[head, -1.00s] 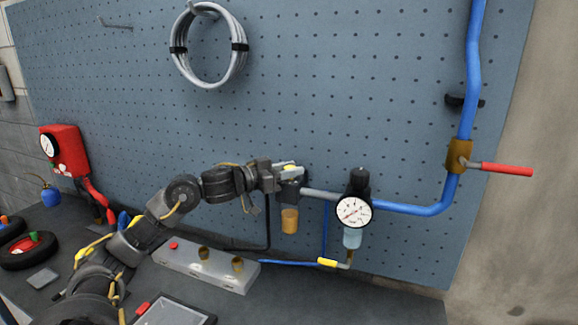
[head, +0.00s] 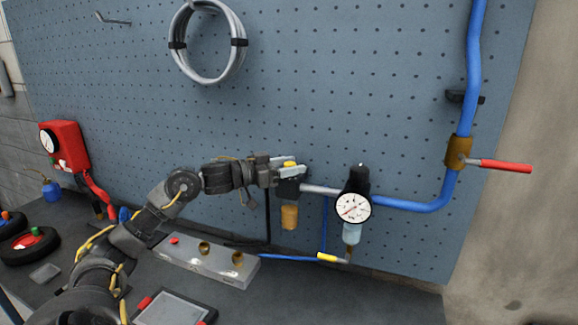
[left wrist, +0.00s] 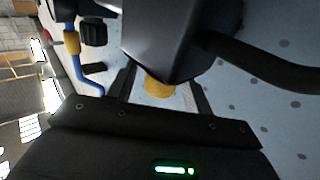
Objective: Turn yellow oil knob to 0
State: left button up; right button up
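The small yellow oil knob (head: 289,164) sits on top of the dark lubricator head (head: 288,187), above an amber bowl (head: 289,216), on the pegboard's air line. My left gripper (head: 285,163) is at the knob, with a finger on either side of it. In the left wrist view the yellow knob (left wrist: 158,89) shows between the two spread fingers, with pale gaps beside it, and the dark body hides part of it. The gripper looks open around the knob. The knob's markings are too small to read. My right gripper is not in view.
A round gauge (head: 352,207) on a regulator stands just right of the lubricator. A blue pipe (head: 412,207) runs to a red-handled valve (head: 505,166). A grey box with brass fittings (head: 205,264) lies on the bench below my arm.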

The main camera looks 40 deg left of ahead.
pick_arm(q)
jog(key=shift+s, duration=0.1)
jog(key=shift+s+a+f, duration=0.1)
jog(key=shift+s+a, duration=0.05)
jog(key=b+v, duration=0.6)
jog(key=v, duration=0.4)
jog(key=shift+s, duration=0.15)
dwell(0.4)
